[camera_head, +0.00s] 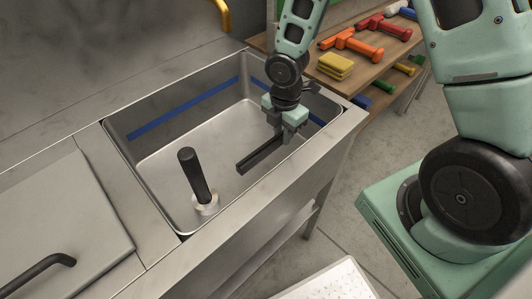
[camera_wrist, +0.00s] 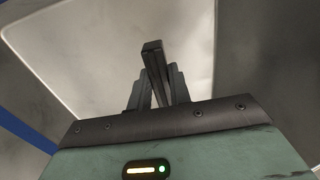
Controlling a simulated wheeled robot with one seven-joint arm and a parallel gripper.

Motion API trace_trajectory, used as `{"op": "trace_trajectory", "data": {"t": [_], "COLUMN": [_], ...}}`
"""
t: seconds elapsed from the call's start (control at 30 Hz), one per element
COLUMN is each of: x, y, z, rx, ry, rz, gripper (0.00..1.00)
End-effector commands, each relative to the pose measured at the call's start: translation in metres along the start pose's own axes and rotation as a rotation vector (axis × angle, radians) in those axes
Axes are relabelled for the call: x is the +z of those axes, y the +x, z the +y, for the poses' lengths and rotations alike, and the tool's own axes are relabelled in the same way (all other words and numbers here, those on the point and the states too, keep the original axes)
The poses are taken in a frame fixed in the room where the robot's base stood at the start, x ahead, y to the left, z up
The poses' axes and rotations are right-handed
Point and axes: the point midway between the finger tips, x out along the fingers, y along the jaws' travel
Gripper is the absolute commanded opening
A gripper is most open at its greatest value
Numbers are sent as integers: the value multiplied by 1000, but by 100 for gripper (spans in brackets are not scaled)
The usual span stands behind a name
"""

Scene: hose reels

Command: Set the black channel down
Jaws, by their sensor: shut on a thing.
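The black channel (camera_head: 258,157) is a short, dark, straight bar. My gripper (camera_head: 284,139) is shut on it at one end, and the bar juts out toward the lower left. They are inside the metal sink basin (camera_head: 160,200), toward its right side. In the wrist view the channel (camera_wrist: 153,62) stands out between the two grey fingers (camera_wrist: 156,92), with the pale basin floor behind it. I cannot tell whether the channel touches the basin floor.
A black-handled thing (camera_head: 193,175) with a pale base stands upright in the basin, left of the channel. A blue stripe (camera_head: 185,108) runs along the basin walls. The basin floor's middle is clear.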

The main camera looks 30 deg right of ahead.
Motion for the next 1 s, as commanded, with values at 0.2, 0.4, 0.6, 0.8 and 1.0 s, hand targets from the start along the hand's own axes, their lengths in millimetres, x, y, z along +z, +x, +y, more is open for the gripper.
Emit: {"op": "trace_trajectory", "data": {"t": [0.2, 0.4, 0.6, 0.8, 1.0], "x": [0, 0, 0, 0, 0], "y": [32, 50, 73, 72, 75], "z": [0, 0, 0, 1, 0], "rx": [-1, -2, 0, 1, 1], "ry": [3, 4, 5, 6, 6], "rz": [0, 0, 0, 0, 0], "gripper": [0, 0, 0, 0, 33]}}
